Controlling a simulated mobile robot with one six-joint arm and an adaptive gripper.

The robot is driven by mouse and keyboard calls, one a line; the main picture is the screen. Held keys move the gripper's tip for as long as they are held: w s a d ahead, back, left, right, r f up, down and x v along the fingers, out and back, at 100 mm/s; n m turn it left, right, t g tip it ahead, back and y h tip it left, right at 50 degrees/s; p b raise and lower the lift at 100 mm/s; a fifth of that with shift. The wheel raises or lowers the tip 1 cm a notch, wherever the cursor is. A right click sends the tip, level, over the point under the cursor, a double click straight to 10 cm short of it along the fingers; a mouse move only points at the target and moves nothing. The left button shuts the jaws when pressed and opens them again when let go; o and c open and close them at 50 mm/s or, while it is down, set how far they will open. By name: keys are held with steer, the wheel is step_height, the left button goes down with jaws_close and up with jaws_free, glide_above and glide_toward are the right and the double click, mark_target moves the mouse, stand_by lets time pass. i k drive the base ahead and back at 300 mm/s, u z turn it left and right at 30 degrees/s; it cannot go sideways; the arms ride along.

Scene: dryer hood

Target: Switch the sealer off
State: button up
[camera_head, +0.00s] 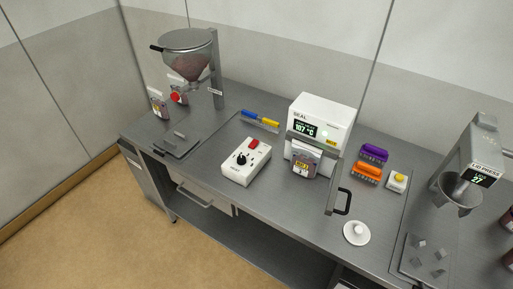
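The sealer (340,112) is a white box at the back middle of the steel bench. Its dark display (304,129) is lit and reads about 107 °C under the word SEAL, with a yellow HOT label beside it. A filled pouch or jar (304,164) with a yellow label is at its front. A white control box (236,172) lies to the left, with a red rocker switch (253,142) and a black knob (241,159) on top. I cannot tell the switch's position or what the box controls. My gripper is not in view.
A hopper (188,55) on a stand is at the left. A black-handled bar (342,202) stands right of the sealer, near a round white knobbed disc (356,232). Purple (374,153) and orange (367,172) racks and a yellow button (398,178) are right. A lid press (474,155) is far right.

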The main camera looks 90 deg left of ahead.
mark_target(252, 144)
steer(key=k, duration=2.15)
steer(key=u, duration=2.4)
steer(key=i, duration=0.45)
steer(key=z, duration=0.45)
